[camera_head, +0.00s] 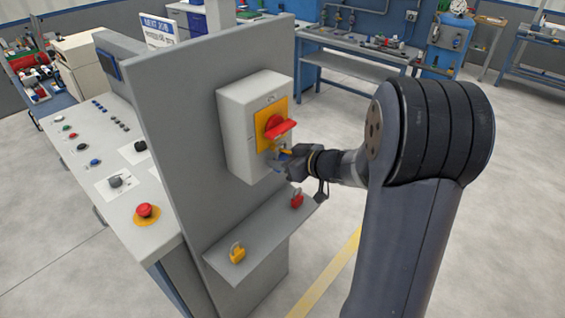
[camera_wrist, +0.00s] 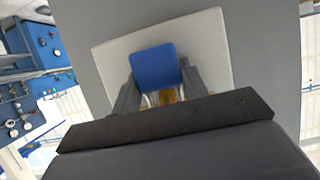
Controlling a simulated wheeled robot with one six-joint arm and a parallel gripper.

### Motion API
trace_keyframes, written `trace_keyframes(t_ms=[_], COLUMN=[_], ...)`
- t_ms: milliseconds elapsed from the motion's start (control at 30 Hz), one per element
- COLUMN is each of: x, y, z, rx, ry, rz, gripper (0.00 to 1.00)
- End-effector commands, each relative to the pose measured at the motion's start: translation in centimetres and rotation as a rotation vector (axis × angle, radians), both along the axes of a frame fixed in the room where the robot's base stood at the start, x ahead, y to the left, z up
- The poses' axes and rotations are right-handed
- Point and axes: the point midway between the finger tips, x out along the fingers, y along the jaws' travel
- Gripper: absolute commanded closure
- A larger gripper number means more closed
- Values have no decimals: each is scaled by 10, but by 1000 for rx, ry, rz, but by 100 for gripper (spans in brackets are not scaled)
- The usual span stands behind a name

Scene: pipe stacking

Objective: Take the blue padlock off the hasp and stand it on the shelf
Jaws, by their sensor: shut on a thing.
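The blue padlock (camera_wrist: 155,67) shows in the wrist view between the two fingers of my gripper (camera_wrist: 160,88), which is shut on it. In the head view only a small bit of blue (camera_head: 284,156) shows at my gripper (camera_head: 281,160). The grey switch box (camera_head: 236,120) has a yellow plate with a red rotary handle (camera_head: 280,127). The yellow hasp (camera_head: 286,151) is below the handle, right by my gripper. Whether the shackle is still through the hasp is hidden. The shelf (camera_head: 262,236) sticks out from the panel below the box.
A yellow padlock (camera_head: 237,253) stands near the shelf's left end and a red padlock (camera_head: 297,198) near its right end. The shelf between them is clear. A console (camera_head: 110,165) with buttons lies left of the upright panel (camera_head: 185,110).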

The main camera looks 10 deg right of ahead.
Motion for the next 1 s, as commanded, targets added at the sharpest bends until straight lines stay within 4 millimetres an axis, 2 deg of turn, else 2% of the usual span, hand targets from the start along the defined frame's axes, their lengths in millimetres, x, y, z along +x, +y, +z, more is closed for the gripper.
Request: trace_keyframes(t_ms=[67,167,700,1000], x=[0,-15,-115,-141], y=[0,-13,-85,-103], z=[6,3,3,5], rx=[-2,-1,-2,-1], ry=[-5,-4,-2,-1], rz=[0,-5,-7,-3], gripper=[83,83,83,83])
